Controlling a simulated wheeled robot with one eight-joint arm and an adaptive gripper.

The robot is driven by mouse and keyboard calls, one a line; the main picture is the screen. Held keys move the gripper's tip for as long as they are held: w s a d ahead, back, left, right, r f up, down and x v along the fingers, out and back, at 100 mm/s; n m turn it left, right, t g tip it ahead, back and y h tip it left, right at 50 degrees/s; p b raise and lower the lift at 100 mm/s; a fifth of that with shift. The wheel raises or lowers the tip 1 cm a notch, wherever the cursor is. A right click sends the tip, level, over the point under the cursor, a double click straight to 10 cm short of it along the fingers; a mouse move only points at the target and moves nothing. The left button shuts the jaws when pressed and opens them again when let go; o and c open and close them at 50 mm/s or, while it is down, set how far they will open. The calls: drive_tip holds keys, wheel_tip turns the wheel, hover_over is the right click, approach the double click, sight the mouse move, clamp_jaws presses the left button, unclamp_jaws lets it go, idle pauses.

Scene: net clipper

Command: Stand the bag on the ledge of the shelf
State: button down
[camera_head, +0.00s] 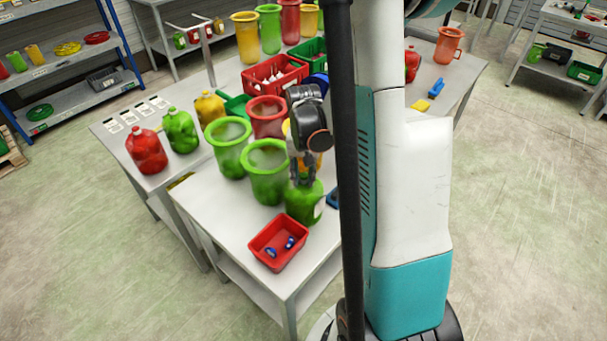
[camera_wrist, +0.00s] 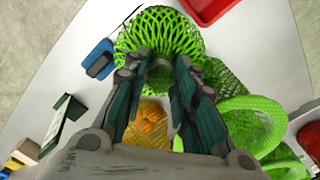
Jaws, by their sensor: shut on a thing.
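A green net bag (camera_head: 300,204) with a pale label is at the near end of the table, just behind the red tray. My gripper (camera_head: 303,178) is above it, with its fingers shut on the bag's gathered top. In the wrist view, the green mesh (camera_wrist: 160,32) spreads out beyond my fingertips (camera_wrist: 165,62). I cannot tell whether the bag's base touches the table. A blue-framed shelf (camera_head: 75,85) with grey boards stands at the back left, holding several coloured items.
A red tray (camera_head: 262,257) holds small blue items. Green net tubes (camera_head: 267,180) stand close beside the bag on the left. Red (camera_head: 147,155) and green (camera_head: 180,131) net bags stand at the table's left. A blue object (camera_wrist: 98,60) lies nearby. The floor left of the table is clear.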

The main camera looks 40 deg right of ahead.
drive_tip(key=shift+f, duration=0.2)
drive_tip(key=c, duration=1.3)
unclamp_jaws()
drive_tip(key=shift+r, duration=0.15)
